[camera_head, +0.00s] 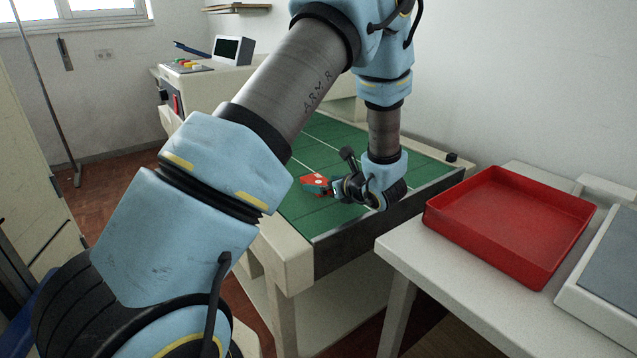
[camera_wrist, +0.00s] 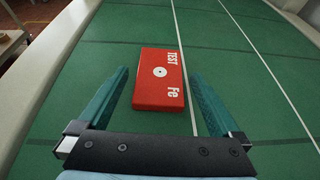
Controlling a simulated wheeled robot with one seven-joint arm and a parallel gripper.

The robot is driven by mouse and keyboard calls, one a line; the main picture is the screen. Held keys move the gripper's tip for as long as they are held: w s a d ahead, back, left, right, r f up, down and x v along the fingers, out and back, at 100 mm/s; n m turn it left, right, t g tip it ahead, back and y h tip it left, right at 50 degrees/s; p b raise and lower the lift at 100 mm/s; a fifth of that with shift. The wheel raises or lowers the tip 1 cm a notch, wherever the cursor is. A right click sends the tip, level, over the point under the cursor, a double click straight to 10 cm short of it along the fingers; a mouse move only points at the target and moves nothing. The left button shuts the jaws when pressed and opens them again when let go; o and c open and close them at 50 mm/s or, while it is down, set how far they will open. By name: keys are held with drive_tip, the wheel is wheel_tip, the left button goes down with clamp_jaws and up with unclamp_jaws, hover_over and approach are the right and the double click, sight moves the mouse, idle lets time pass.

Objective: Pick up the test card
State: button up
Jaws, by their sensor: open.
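The test card is a red block (camera_wrist: 151,92) with "TEST", "Fe" and a white round mark on it. It lies on a green belt with white lines (camera_wrist: 245,100). In the wrist view it sits between and a little beyond the two green fingers of my gripper (camera_wrist: 158,95), with a gap on both sides. My gripper is open and holds nothing. In the head view the red card (camera_head: 315,181) shows beside my gripper (camera_head: 333,187), partly hidden by it.
A red tray (camera_head: 450,222) stands on a white table at the right, beside a grey-topped flat device (camera_head: 615,262). A console with a dark screen (camera_head: 232,49) and coloured buttons is behind the belt. The belt around the card is clear. Pale rails edge it.

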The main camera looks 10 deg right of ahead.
drive_tip(key=shift+w+a+f, duration=0.2)
drive_tip(key=shift+w, duration=0.2)
drive_tip(key=c, duration=1.3)
